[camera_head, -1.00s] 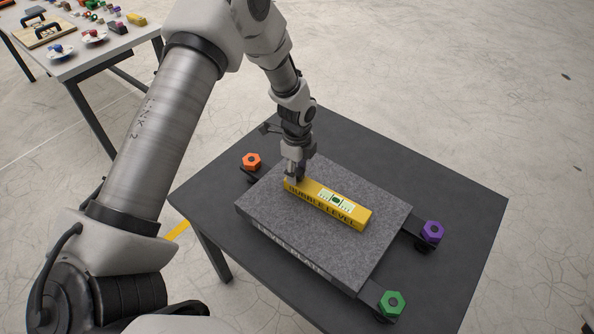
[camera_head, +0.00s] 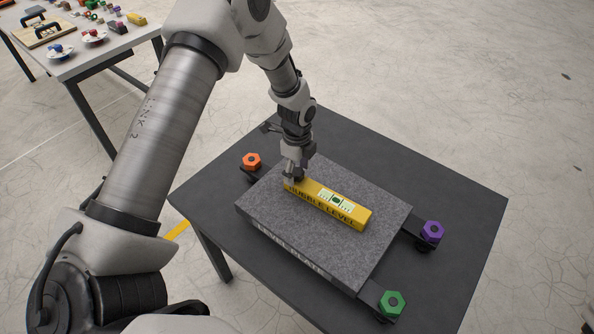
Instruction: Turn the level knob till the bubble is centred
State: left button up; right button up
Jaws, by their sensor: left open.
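A yellow bubble level (camera_head: 345,215) lies on top of a grey granite block (camera_head: 275,222). Its vial (camera_head: 336,200) is pale green; the bubble is too small to place exactly. Three hex knobs stand around the block: an orange knob (camera_head: 251,160) at the left, a purple knob (camera_head: 432,232) at the right and a green knob (camera_head: 392,303) at the front. My left gripper (camera_head: 292,179) is open and points down at the level's left end. I cannot tell whether its fingers touch the level. My right gripper is out of view.
The block stands on a dark table (camera_head: 450,195) with free room at its back and right. A second table (camera_head: 95,60) at the upper left holds several small parts and a wooden board (camera_head: 45,33). My left arm crosses the left side of the view.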

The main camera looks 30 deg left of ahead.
aim_at(297, 171)
pick_arm(q)
notch_tip(297, 171, up, 6)
jog(key=p, duration=0.4)
jog(key=shift+r+p, duration=0.15)
jog(key=shift+p, duration=0.25)
